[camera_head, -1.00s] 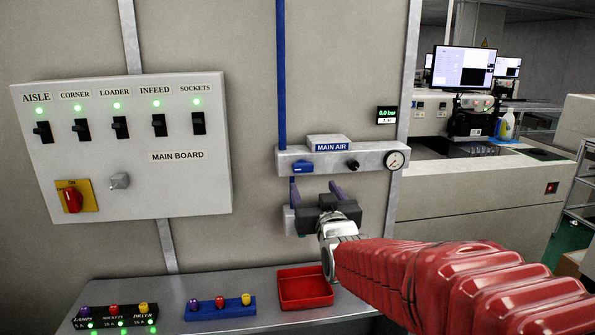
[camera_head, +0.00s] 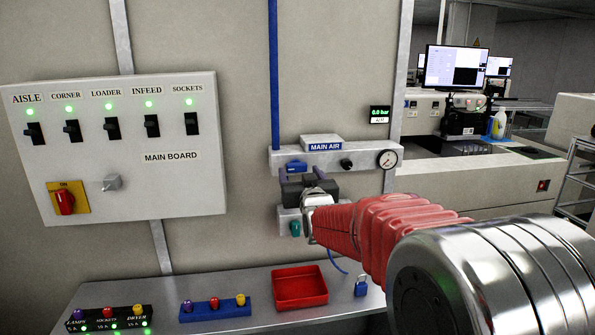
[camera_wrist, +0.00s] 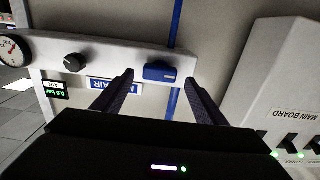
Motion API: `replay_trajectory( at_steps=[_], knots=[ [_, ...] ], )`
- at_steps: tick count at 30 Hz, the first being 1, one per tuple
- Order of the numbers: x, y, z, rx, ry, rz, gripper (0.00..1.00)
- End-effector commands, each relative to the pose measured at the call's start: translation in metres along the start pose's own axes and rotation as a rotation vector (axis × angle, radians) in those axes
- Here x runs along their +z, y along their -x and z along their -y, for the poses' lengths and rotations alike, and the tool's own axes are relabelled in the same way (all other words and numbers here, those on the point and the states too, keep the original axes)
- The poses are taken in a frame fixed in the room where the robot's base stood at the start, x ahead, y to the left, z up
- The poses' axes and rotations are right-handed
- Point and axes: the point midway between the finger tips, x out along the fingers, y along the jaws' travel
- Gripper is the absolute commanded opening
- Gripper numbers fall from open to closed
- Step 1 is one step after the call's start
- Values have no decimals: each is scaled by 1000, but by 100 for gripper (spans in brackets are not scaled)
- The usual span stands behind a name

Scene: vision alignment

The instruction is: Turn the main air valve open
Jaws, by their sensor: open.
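The main air unit is a pale grey bar (camera_head: 366,157) on the wall with a MAIN AIR label (camera_head: 325,147). Its blue valve handle (camera_head: 296,166) lies crosswise at the left end. A black knob (camera_head: 346,163) and a round gauge (camera_head: 388,159) sit to the right. The display (camera_head: 380,114) reads 0.0 bar.
A main board (camera_head: 120,150) with several black switches and a red rotary switch (camera_head: 65,201) hangs to the left. Below are a red tray (camera_head: 299,287), a blue plug holder (camera_head: 217,311) and a blue padlock (camera_head: 361,287). A teal knob (camera_head: 295,228) sits under my gripper.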

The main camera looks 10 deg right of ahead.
Motion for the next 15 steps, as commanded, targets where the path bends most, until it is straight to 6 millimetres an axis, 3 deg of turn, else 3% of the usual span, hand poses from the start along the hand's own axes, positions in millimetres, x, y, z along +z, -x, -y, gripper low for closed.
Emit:
replay_trajectory(
  at_steps=[6, 15],
  knots=[
    [0, -24, 0, 0, 0, -1, 66],
    [0, -33, -1, 1, 0, 0, 66]
  ],
)
